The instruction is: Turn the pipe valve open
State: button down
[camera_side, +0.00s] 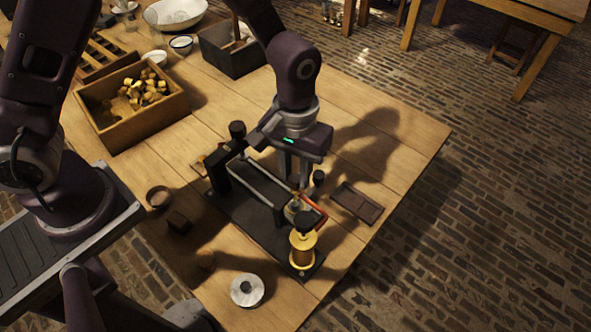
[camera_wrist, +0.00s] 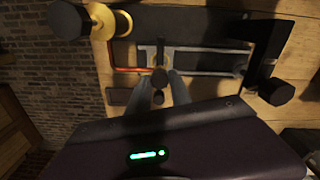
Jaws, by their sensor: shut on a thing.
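A dark stand (camera_side: 245,205) on the wooden table carries a pale metal pipe (camera_side: 262,170), which also shows in the wrist view (camera_wrist: 205,72). A small brass valve (camera_side: 296,203) sits in the pipe line, beside a red-orange section (camera_side: 314,208); the valve also shows in the wrist view (camera_wrist: 161,50). My gripper (camera_side: 300,184) points down over the valve. In the wrist view its fingers (camera_wrist: 162,90) stand on either side of a dark round knob (camera_wrist: 159,77) and are shut on the valve handle. The fingers hide much of the handle, so its exact angle is unclear.
A brass spool with a black top (camera_side: 303,248) stands at the rig's near end. A black post (camera_side: 237,132) rises at its far end. A dark flat tray (camera_side: 356,203) lies to the right, a grey ring (camera_side: 247,290) in front. A wooden box of blocks (camera_side: 135,100) stands at back left.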

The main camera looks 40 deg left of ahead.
aim_at(296, 178)
jog(key=shift+w+m, duration=0.1)
jog(key=shift+m, duration=0.4)
jog(key=c, duration=1.2)
grip_release()
jog(key=shift+o, duration=0.2)
jog(key=shift+r, duration=0.1)
notch_tip(296, 178, up, 6)
jog(key=shift+r, duration=0.45)
